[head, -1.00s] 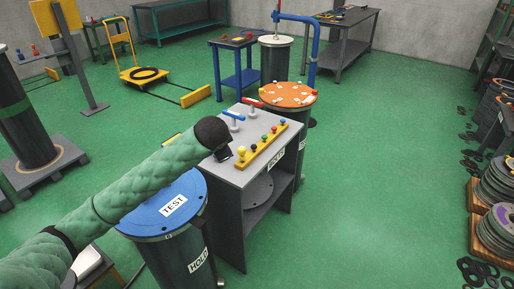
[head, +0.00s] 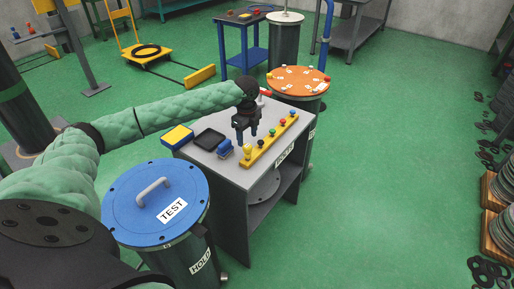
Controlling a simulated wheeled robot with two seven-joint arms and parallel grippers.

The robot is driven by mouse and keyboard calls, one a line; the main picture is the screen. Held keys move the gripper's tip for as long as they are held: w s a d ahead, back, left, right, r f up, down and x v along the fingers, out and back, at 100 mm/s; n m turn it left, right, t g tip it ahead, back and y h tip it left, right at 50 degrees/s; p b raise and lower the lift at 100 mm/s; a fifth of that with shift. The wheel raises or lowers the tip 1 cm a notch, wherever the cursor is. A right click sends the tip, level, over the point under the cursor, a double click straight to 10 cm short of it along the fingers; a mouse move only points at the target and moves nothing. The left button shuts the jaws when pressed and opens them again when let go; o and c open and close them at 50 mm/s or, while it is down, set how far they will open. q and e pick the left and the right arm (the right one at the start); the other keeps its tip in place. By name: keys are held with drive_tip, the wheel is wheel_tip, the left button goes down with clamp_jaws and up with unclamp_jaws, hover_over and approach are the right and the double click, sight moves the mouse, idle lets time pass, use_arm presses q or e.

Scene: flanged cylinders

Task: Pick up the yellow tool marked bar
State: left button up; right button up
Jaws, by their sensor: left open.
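A yellow bar-shaped rack (head: 272,139) lies along the right side of a grey cabinet top (head: 222,168). Several tools with coloured round tops stand in it. The yellow-topped tool (head: 247,149) is at its near end; any mark on it is too small to read. My left gripper (head: 246,139) points down over the cabinet top, just behind the yellow-topped tool and left of the rack. Its fingers are apart with nothing visible between them. Whether it touches anything I cannot tell. My right gripper is not in view.
A black tray (head: 209,139), a blue block (head: 225,149) and a yellow-and-blue box (head: 178,136) lie left of the gripper. A blue-lidded TEST cylinder (head: 125,200) stands in front left, an orange-topped one (head: 298,82) behind. Green floor (head: 400,180) is clear at right.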

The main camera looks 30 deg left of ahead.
sight(247, 145)
use_arm(q)
drive_tip(key=shift+s+d+m, duration=0.15)
drive_tip(key=shift+m, duration=0.55)
drive_tip(key=shift+s+d+r+m, duration=0.15)
drive_tip(key=shift+r+m, duration=0.1)
drive_tip(key=shift+m, duration=0.35)
wheel_tip(247, 145, down, 2)
drive_tip(key=shift+p, duration=0.3)
drive_tip(key=shift+f, duration=0.4)
wheel_tip(247, 145, down, 4)
drive_tip(key=shift+r+p, duration=0.1)
drive_tip(key=shift+p, duration=1.15)
drive_tip(key=shift+f, duration=0.75)
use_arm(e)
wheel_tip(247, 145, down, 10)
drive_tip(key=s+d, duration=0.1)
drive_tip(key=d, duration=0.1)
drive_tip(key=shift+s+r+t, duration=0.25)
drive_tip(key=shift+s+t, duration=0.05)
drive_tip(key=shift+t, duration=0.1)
use_arm(q)
drive_tip(key=c, duration=1.1)
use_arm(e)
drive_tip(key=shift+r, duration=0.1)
use_arm(q)
drive_tip(key=shift+a+r, duration=0.15)
drive_tip(key=shift+a, duration=0.05)
